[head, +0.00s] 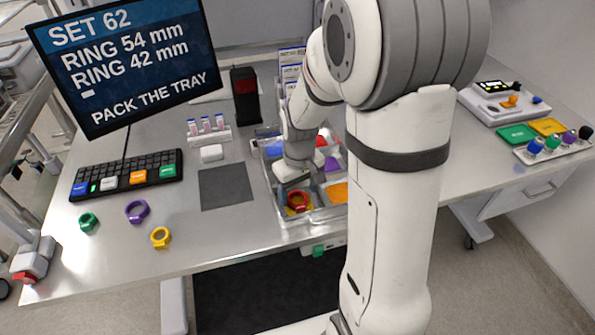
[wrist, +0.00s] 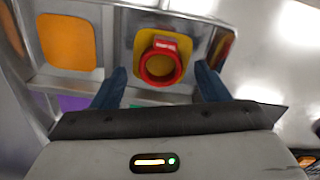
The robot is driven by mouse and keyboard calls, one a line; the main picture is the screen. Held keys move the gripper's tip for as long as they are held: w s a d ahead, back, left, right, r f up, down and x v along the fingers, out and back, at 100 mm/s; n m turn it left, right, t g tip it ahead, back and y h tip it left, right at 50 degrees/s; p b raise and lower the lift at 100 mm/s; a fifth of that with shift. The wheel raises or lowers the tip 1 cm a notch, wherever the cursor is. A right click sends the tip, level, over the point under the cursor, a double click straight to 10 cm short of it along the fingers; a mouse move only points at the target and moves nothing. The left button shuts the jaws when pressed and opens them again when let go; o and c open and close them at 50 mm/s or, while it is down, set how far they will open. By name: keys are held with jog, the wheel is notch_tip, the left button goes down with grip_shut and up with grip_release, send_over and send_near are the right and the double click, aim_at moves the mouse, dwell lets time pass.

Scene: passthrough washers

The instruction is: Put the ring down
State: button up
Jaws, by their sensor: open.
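A red ring (wrist: 145,68) with a small block on its rim lies on a yellow pad in one compartment of the metal tray (wrist: 90,81). In the head view the ring (head: 298,208) is in the tray's front left compartment. My gripper (wrist: 161,68) is open, with its dark blue fingers spread on either side of the ring and a gap to each. In the head view my gripper (head: 293,180) is over that compartment, partly hidden by my wrist.
An orange-padded compartment (head: 337,193) is beside it. Green (head: 88,222), purple (head: 137,211) and yellow (head: 160,237) rings lie on the left of the table. A dark grey mat (head: 226,187) and a keyboard (head: 127,175) are left of the tray. A monitor (head: 128,60) stands behind.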

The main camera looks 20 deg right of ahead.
notch_tip(320, 180, up, 9)
jog(key=s+r+m+t, duration=0.3)
jog(key=s+r, duration=0.2)
jog(key=s, duration=0.9)
jog(key=shift+a+r, duration=0.2)
